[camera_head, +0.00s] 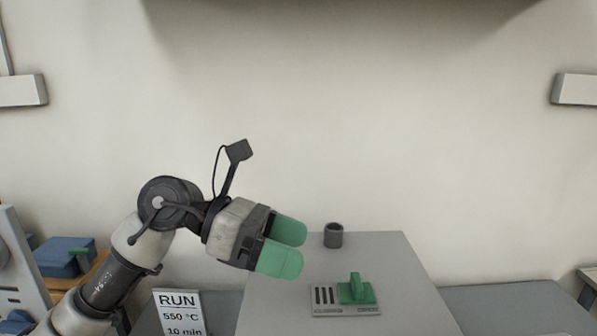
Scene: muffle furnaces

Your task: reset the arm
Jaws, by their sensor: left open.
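My left gripper (285,247) reaches in from the left and hangs above the left part of a grey cabinet top (395,262). Its two green fingers are apart, with nothing seen between them. My left arm (135,245) bends up from the lower left corner. My right gripper is not in this view.
On the grey top stand a small dark cylinder (333,235) and a plate with a green switch handle (357,290). A sign (181,314) reads RUN, 550 °C, 10 min. A blue box (62,257) sits at the far left.

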